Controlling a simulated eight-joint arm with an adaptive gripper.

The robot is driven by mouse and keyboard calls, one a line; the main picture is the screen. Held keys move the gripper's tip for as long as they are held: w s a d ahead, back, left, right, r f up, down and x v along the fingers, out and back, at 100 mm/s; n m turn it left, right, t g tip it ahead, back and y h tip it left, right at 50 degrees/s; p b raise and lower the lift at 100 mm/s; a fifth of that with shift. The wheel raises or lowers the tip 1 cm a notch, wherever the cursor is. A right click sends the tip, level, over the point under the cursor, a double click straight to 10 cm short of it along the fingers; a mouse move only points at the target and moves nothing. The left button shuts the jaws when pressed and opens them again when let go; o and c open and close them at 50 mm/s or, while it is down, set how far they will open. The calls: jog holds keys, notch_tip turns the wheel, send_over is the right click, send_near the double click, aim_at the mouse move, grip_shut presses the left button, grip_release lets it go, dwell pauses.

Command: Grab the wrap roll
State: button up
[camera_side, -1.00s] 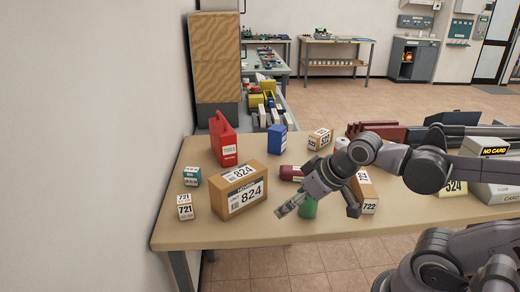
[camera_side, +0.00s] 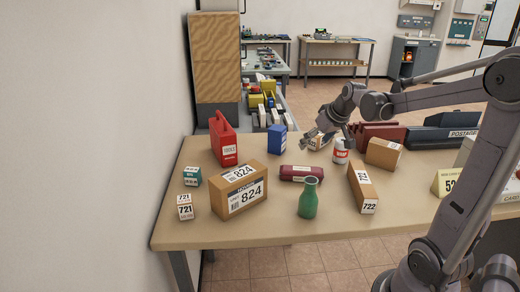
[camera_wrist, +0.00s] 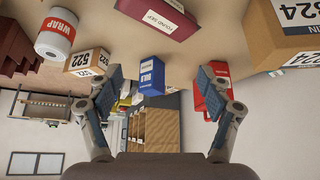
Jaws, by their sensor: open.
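The wrap roll (camera_side: 341,151) is a white cylinder with a red label, standing upright toward the back of the table. In the wrist view the wrap roll (camera_wrist: 56,34) shows at the upper left, outside the span of my fingers, with WRAP readable. My gripper (camera_side: 309,142) is at the back of the table, just left of the roll in the side view and apart from it. In the wrist view my gripper (camera_wrist: 160,82) has its two fingers spread wide with nothing held between them.
The small 522 box (camera_wrist: 87,61) is close beside the roll. A blue box (camera_side: 277,138) and a red container (camera_side: 223,139) stand left. A maroon case (camera_side: 301,173), green vase (camera_side: 308,198) and long 722 box (camera_side: 362,186) are nearer the front. Brown box (camera_side: 384,153) stands right.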

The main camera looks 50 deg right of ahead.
aim_at(341, 153)
jog(key=s+d+f+m+h, duration=0.1)
jog(key=s+d+f, duration=0.1)
jog(key=d, duration=0.7)
jog(key=s+d+f+m, duration=0.1)
jog(key=s+d+f, duration=0.15)
jog(key=d, duration=0.75)
jog(key=shift+g, duration=0.3)
jog(key=x, duration=0.5)
jog(key=shift+w+f, duration=0.15)
jog(key=shift+f, duration=0.25)
jog(key=shift+s+x, duration=0.2)
jog(key=shift+x, duration=1.15)
jog(key=shift+s+x, duration=0.15)
jog(key=shift+x, duration=1.15)
jog(key=shift+a+f, duration=0.1)
jog(key=shift+f, duration=0.05)
jog(key=c, duration=1)
